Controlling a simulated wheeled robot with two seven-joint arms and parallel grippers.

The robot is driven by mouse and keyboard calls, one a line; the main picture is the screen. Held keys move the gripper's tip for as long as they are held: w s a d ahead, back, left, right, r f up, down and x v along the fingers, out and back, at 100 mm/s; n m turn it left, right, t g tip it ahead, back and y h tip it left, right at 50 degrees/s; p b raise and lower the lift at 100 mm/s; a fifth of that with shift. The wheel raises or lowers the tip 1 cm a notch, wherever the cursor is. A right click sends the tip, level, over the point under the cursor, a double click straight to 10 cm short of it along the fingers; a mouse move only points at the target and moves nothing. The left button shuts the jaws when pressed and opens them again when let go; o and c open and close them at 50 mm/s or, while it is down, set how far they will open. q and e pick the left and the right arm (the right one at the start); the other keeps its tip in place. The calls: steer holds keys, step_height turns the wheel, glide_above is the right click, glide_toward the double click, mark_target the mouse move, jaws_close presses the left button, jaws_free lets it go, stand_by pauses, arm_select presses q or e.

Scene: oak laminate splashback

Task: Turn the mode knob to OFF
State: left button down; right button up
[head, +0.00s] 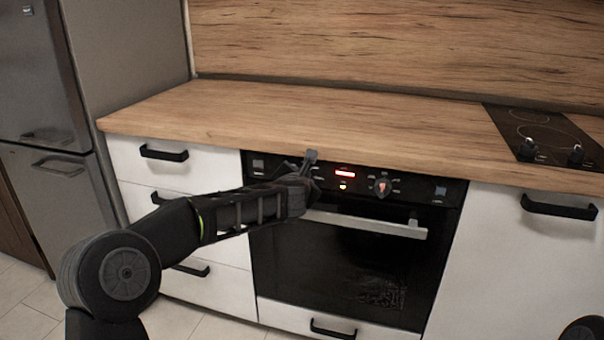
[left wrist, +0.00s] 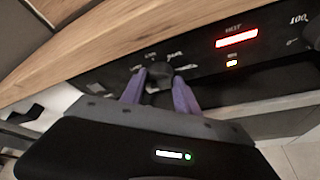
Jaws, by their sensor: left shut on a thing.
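The oven's black control panel (head: 350,181) sits under the wooden worktop. In the left wrist view the mode knob (left wrist: 158,82) is a dark round knob on this panel, left of the red display (left wrist: 236,38). My left gripper (left wrist: 158,90) is shut on it, one purple-grey finger on either side. In the head view my left gripper (head: 306,170) reaches the panel and hides the knob. The knob's pointer direction and the small labels around it are too blurred to read. The display also shows in the head view (head: 345,173). My right gripper is not in view.
A second knob (head: 382,187) sits right of the display. The oven handle (head: 366,224) juts out below the panel. The worktop (head: 290,120) overhangs above it and is bare. A hob (head: 550,135) with dark knobs is at the right. White drawers (head: 160,172) stand left of the oven.

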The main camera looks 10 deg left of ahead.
arm_select(q)
steer(key=shift+a+n+h+p, duration=0.15)
steer(key=shift+n+h+p, duration=0.25)
steer(key=shift+n+h, duration=0.3)
steer(key=c, duration=0.9)
jaws_free()
steer(key=v, duration=0.7)
steer(key=shift+s+r, duration=0.2)
steer(key=shift+s, duration=0.15)
